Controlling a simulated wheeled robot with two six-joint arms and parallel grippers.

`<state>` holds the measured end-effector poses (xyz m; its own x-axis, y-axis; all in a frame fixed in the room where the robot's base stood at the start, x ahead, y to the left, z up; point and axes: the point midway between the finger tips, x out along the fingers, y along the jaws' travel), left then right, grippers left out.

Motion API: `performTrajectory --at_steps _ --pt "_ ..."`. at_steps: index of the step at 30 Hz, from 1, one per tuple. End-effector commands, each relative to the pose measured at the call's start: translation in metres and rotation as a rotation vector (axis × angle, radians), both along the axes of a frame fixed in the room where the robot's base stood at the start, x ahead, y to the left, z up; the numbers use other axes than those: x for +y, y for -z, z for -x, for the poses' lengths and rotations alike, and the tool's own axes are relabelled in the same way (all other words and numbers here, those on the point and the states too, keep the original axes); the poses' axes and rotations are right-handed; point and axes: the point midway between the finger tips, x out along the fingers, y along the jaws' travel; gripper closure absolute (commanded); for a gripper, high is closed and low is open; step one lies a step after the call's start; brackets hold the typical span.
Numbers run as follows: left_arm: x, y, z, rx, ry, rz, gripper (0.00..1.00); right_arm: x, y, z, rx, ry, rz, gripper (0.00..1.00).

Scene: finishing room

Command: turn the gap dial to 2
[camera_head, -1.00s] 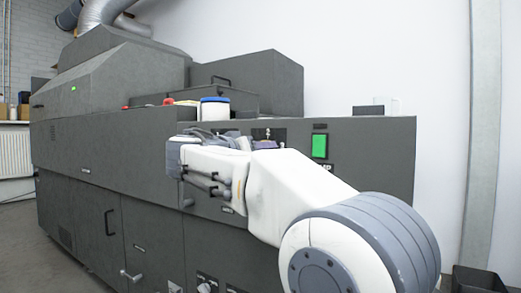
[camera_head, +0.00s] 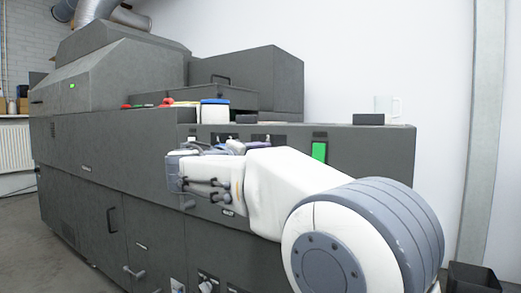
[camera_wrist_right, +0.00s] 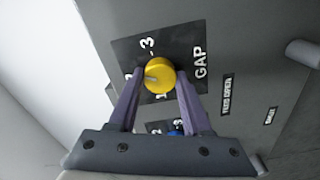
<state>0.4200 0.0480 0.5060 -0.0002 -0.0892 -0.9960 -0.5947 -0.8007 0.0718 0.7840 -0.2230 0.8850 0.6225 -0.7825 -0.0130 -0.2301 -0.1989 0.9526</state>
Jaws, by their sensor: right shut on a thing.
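The yellow gap dial (camera_wrist_right: 160,75) sits on a black plate lettered GAP (camera_wrist_right: 200,63) in the right wrist view. My right gripper (camera_wrist_right: 160,82) is shut on it, with one purple finger on each side. The dial's pale pointer mark faces left in the picture. The numeral 3 is clear above left of the dial; the other numerals are partly hidden by a finger, so the exact setting is unclear. In the head view my right gripper (camera_head: 235,148) is at the front of the grey machine (camera_head: 130,150), and the dial is hidden there. My left gripper is not in view.
A blue dial (camera_wrist_right: 175,133) sits just below the gap dial, partly hidden by my gripper.

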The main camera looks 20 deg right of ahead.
Motion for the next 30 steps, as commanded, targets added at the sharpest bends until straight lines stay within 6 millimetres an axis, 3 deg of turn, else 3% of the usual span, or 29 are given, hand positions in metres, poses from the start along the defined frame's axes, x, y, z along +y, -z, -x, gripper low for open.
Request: performTrajectory --at_steps 13,30 --pt "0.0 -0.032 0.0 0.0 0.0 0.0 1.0 0.001 -0.001 0.0 0.272 -0.001 0.209 1.0" --pt "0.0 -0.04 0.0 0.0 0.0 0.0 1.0 0.001 0.001 0.0 0.37 -0.002 0.286 1.0"
